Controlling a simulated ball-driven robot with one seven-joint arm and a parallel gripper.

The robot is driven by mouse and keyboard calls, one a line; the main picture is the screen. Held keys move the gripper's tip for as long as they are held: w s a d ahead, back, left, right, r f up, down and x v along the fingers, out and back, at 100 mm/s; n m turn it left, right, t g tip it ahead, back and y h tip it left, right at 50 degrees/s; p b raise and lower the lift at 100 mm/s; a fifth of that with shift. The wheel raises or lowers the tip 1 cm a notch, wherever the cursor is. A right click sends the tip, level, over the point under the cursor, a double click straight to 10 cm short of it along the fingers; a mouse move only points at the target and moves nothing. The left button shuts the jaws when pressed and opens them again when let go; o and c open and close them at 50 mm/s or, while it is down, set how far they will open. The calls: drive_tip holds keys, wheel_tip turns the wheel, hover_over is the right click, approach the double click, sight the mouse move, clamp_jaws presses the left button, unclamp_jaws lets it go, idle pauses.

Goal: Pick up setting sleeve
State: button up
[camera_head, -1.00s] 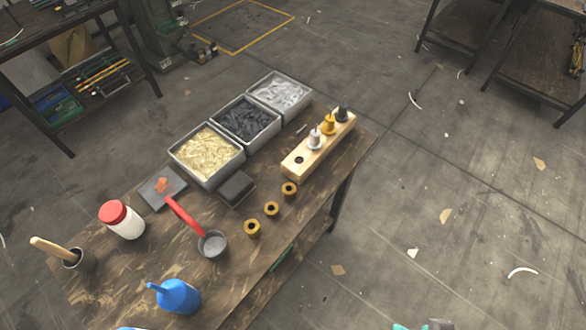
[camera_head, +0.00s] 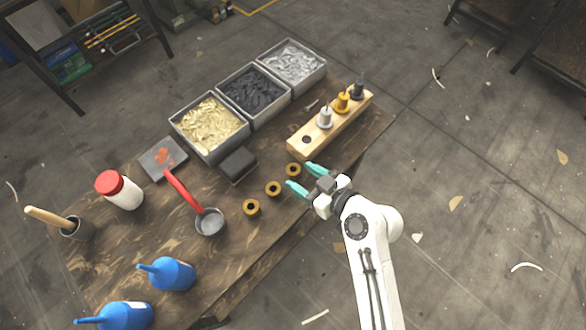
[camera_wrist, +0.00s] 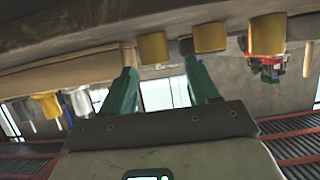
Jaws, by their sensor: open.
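Three brass-coloured ring-shaped pieces with dark holes stand in a row on the wooden table: the far one (camera_head: 293,170), the middle one (camera_head: 273,188) and the near one (camera_head: 251,207). A wooden block (camera_head: 303,147) holds a silver piece (camera_head: 325,118), a gold piece (camera_head: 342,102) and a dark piece (camera_head: 358,90), beside one empty hole. I cannot tell which is the setting sleeve. My gripper (camera_head: 303,178) is open and empty, its teal fingers pointing at the far and middle rings. In the wrist view, a brass piece (camera_wrist: 152,47) shows between and beyond the fingertips (camera_wrist: 159,65).
Three metal bins of pale (camera_head: 239,126), black (camera_head: 283,96) and silver (camera_head: 321,68) bits stand behind. A dark block (camera_head: 238,164), a ladle (camera_head: 209,222), a red-lidded jar (camera_head: 124,195) and blue bottles (camera_head: 172,274) occupy the left. The floor right of the table is mostly open.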

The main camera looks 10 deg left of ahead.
sight(289, 169)
drive_tip(key=x, duration=0.4)
drive_tip(key=shift+w+a+f+p, duration=0.15)
drive_tip(key=shift+w+a+p, duration=0.1)
drive_tip(key=shift+a+p, duration=0.05)
drive_tip(key=c, duration=1)
